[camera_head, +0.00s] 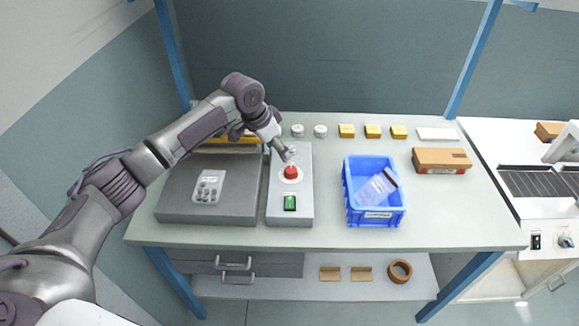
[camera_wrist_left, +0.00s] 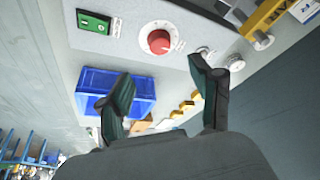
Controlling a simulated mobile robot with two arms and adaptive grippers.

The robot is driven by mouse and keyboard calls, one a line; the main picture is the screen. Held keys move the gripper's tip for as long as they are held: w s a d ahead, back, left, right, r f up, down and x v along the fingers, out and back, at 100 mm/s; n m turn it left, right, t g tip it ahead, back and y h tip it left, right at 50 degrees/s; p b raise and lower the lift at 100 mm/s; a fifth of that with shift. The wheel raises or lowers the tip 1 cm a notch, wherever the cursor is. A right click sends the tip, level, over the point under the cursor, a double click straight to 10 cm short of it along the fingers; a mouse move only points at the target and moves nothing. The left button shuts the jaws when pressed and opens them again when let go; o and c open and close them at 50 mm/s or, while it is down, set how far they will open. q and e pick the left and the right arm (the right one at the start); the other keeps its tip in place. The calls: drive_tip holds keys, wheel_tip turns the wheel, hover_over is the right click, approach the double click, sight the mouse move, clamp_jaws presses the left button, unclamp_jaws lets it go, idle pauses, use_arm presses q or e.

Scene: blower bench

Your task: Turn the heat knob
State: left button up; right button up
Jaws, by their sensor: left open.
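The grey control box (camera_head: 303,212) stands on the bench with a red knob (camera_head: 291,171) on a round white dial. The red knob also shows in the left wrist view (camera_wrist_left: 158,41), with marks around it. A pale grey knob (camera_wrist_left: 205,54) sits on the same face, partly behind one finger. I cannot read which knob is labelled heat. My left gripper (camera_head: 288,155) is just behind the red knob in the head view, over the box's far end. Its two fingers (camera_wrist_left: 160,68) are apart and empty in the wrist view. My right gripper is not in view.
A green switch (camera_head: 290,203) is on the box's near end. A grey flat unit (camera_head: 176,205) with a bag of small parts (camera_head: 208,187) lies left. A blue crate (camera_head: 361,216) stands right, and a cardboard box (camera_head: 441,160) further right. Bench between crate and control box is clear.

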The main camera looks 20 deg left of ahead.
sight(290, 169)
use_arm(q)
drive_tip(key=p+x, duration=0.1)
drive_tip(key=x, duration=1)
